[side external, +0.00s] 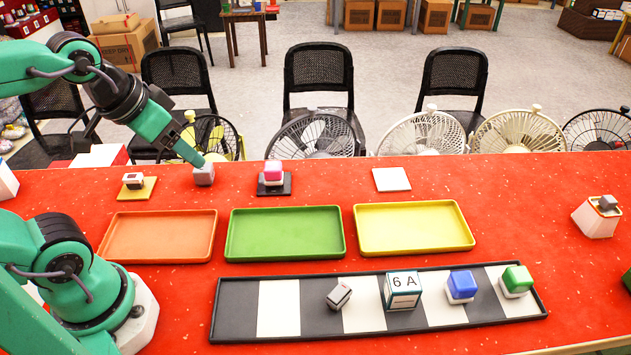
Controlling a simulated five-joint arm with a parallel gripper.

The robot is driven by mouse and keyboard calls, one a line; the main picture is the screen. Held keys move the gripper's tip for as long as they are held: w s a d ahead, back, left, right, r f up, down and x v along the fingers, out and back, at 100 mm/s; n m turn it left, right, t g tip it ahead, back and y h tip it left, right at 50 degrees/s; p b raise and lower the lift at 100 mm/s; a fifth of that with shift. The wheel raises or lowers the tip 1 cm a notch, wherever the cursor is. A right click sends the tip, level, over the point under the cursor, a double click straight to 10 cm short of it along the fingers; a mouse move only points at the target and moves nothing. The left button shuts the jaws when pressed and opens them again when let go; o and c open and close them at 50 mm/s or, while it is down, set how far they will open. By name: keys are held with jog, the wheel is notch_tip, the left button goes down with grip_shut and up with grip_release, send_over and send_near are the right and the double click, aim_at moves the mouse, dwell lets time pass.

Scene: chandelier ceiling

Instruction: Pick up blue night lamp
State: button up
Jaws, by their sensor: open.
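The blue night lamp (461,285) is a small white block with a blue top. It stands on the black-and-white striped tray (279,309), right of centre, between a white box marked "6 A" (402,289) and a green-topped white block (516,280). My gripper (190,153) is at the upper left, far from the lamp, tilted down to the right. It is open.
Orange (115,258), green (240,256) and yellow (370,249) trays lie behind the striped tray. A small grey block (339,296) sits on the striped tray. A pink-topped block (272,172) and a white pad (391,180) are further back.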

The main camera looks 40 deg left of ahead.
jog(key=w+d+r+m+g, duration=0.2)
jog(key=w+d+r+m, duration=0.15)
jog(key=w+d, duration=0.55)
jog(key=m+g, duration=0.4)
jog(key=m, duration=0.2)
send_over(456, 280)
jog(key=shift+n, duration=0.25)
notch_tip(456, 280, down, 19)
jog(key=shift+w+a+f, duration=0.1)
jog(key=shift+w, duration=0.05)
jog(key=shift+d+f, duration=0.2)
jog(key=shift+f, duration=0.05)
jog(key=shift+a+f, duration=0.1)
jog(key=shift+f, duration=3.8)
jog(key=c, duration=1.1)
jog(key=shift+r, duration=0.15)
